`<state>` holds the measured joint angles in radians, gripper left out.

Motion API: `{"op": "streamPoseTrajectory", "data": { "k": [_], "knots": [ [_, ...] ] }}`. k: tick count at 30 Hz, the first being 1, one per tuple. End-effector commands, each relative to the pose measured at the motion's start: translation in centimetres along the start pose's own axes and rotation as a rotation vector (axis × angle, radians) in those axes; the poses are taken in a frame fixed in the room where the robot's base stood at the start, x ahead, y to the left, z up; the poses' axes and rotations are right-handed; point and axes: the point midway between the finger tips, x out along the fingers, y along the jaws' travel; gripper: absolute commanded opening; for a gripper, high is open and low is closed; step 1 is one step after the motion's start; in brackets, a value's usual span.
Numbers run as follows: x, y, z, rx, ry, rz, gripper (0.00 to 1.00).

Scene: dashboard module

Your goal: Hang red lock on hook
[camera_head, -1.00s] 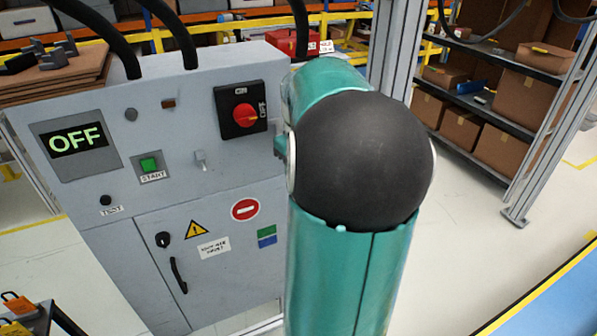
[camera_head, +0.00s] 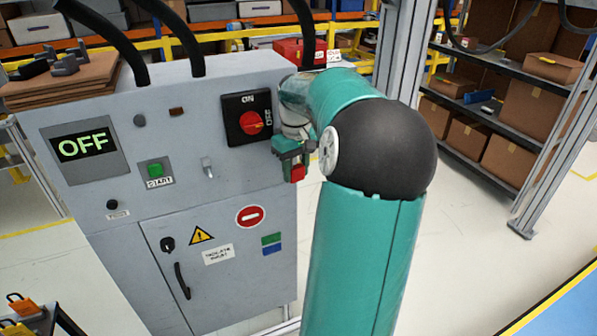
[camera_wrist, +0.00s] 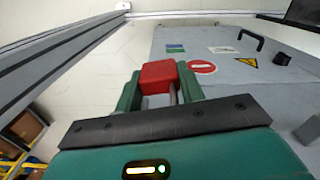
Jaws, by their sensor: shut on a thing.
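My gripper (camera_head: 291,160) is shut on the red lock (camera_head: 298,174) and holds it in front of the grey cabinet's right edge, below and right of the rotary switch. In the wrist view the red lock (camera_wrist: 159,76) sits between the two green fingers, with its metal shackle partly visible toward the palm. A small metal hook (camera_head: 207,168) sticks out of the cabinet front, right of the green START button. The lock is apart from the hook, to its right.
The grey cabinet (camera_head: 190,190) carries a red rotary switch (camera_head: 251,122), a display reading OFF (camera_head: 84,145), a green START button (camera_head: 155,170) and a door handle (camera_head: 182,281). A small cart with orange locks (camera_head: 20,304) stands at lower left. Shelves (camera_head: 500,90) stand at right.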

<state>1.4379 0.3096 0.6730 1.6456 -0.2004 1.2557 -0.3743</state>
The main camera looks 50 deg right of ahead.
Motion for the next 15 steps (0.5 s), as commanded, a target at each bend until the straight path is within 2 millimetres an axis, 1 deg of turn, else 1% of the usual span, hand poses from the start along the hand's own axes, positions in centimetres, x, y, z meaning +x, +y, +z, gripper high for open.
{"op": "streamPoseTrajectory", "data": {
  "k": [10, 15],
  "knots": [
    [0.1, 0.3, -1.9, -0.001, 0.0, -0.001, 0.1],
    [0.6, 0.4, -2.6, -0.002, 0.0, 0.0, 0.1]
  ]
}}
